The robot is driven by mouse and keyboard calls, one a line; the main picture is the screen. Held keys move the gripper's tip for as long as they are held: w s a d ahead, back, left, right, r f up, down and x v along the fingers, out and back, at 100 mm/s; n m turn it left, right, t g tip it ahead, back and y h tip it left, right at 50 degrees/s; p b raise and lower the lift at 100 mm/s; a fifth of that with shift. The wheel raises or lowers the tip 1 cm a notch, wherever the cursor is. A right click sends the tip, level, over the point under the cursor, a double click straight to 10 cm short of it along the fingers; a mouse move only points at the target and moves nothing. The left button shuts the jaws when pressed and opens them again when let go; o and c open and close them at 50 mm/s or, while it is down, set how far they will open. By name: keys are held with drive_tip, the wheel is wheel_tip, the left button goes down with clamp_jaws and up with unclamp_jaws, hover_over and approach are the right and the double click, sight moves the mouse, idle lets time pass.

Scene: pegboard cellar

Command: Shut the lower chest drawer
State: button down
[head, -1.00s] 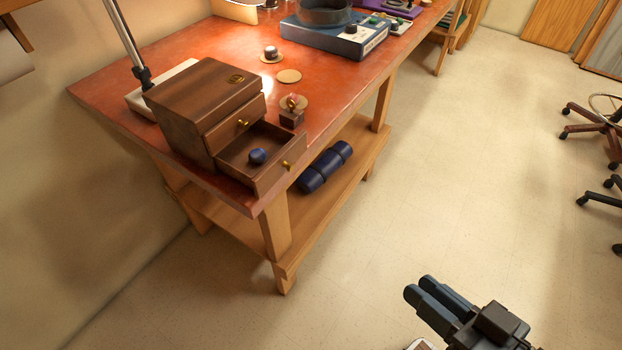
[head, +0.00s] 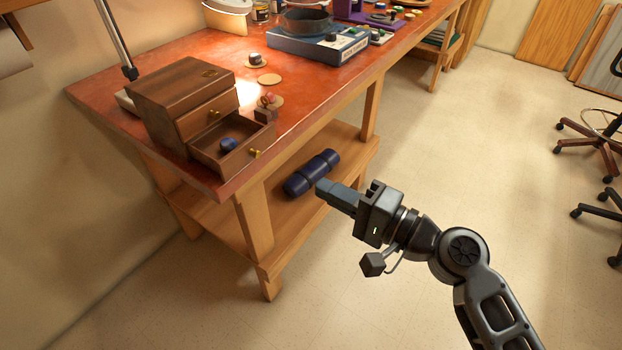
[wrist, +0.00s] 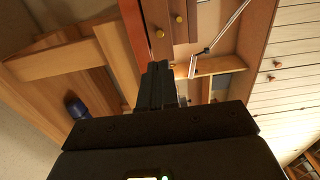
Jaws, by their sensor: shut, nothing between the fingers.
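A small brown wooden chest (head: 180,95) stands on the near left end of the red-topped bench. Its lower drawer (head: 232,158) is pulled well out, with a brass knob on its front and a dark blue round object (head: 228,145) inside. The upper drawer (head: 207,116) looks slightly out. My gripper (head: 322,188) is shut and empty, in the air to the right of the drawer and apart from it, pointing toward the bench. In the wrist view the chest (wrist: 181,8) appears at the top with two brass knobs, beyond my fingers (wrist: 156,72).
A small brown block stands close to the open drawer. A blue roll (head: 312,174) lies on the lower shelf. The floor to the right is open, with chairs at the far right.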

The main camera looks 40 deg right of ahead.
drive_tip(key=p, duration=0.4)
approach(234, 141)
drive_tip(key=shift+w+f, duration=0.2)
drive_tip(key=shift+w, duration=0.1)
drive_tip(key=shift+w+a, duration=0.1)
drive_tip(key=b+x, duration=0.2)
drive_tip(key=x, duration=0.7)
drive_tip(key=shift+w+f, duration=0.15)
drive_tip(key=shift+w+a, duration=0.1)
drive_tip(key=shift+w, duration=0.15)
drive_tip(key=shift+w+r, duration=0.1)
drive_tip(key=shift+r, duration=0.15)
drive_tip(key=shift+a, duration=0.1)
